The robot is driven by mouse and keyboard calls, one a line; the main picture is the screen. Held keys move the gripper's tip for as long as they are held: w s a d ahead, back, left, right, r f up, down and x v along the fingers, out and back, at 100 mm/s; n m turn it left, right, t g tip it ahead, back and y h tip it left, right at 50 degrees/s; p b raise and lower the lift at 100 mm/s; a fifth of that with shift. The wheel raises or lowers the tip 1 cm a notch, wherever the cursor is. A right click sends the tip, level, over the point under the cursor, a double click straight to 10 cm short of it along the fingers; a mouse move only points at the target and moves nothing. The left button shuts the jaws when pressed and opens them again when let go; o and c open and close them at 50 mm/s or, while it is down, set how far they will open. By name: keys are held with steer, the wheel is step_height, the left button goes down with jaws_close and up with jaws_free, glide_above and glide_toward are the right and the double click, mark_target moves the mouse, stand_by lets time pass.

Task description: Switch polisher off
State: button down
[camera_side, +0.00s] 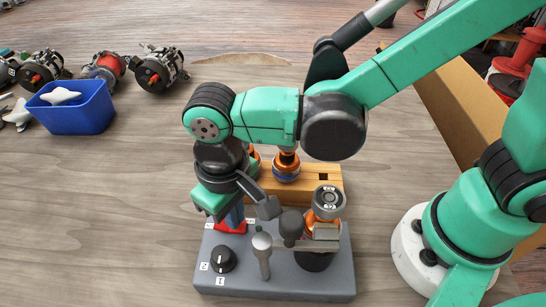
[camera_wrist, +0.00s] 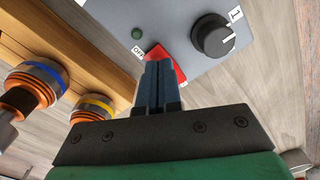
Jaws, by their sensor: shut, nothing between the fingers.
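The polisher is a grey box (camera_side: 335,275) on the table, with a red rocker switch (camera_side: 226,228) on its top. In the wrist view the red switch (camera_wrist: 172,66) lies beside a label reading OFF, with a small green lamp (camera_wrist: 136,33) near it. My gripper (camera_side: 235,222) points down over the switch with its blue fingers together and empty. In the wrist view the fingertips (camera_wrist: 158,62) overlap the switch near its OFF end and hide part of it. They look at or very near its surface; I cannot tell if they press it.
A black dial (camera_side: 223,259) sits in front of the switch, also in the wrist view (camera_wrist: 212,36). A grey lever (camera_side: 262,250) and a spindle holding a rotor (camera_side: 328,203) stand to the right. A wooden rack (camera_side: 325,172) is behind. A blue bin (camera_side: 75,112) and alternators (camera_side: 158,70) lie far left.

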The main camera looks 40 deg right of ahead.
steer(key=shift+r, duration=3.3)
steer(key=w+d+m+t, duration=0.1)
steer(key=d+t, duration=0.2)
steer(key=d, duration=0.7)
steer(key=w+d+r+m+t, duration=0.1)
steer(key=d+t, duration=0.3)
steer(key=d, duration=0.7)
steer(key=shift+w+r+m, duration=0.15)
steer(key=shift+w+m, duration=0.35)
steer(key=shift+w, duration=0.05)
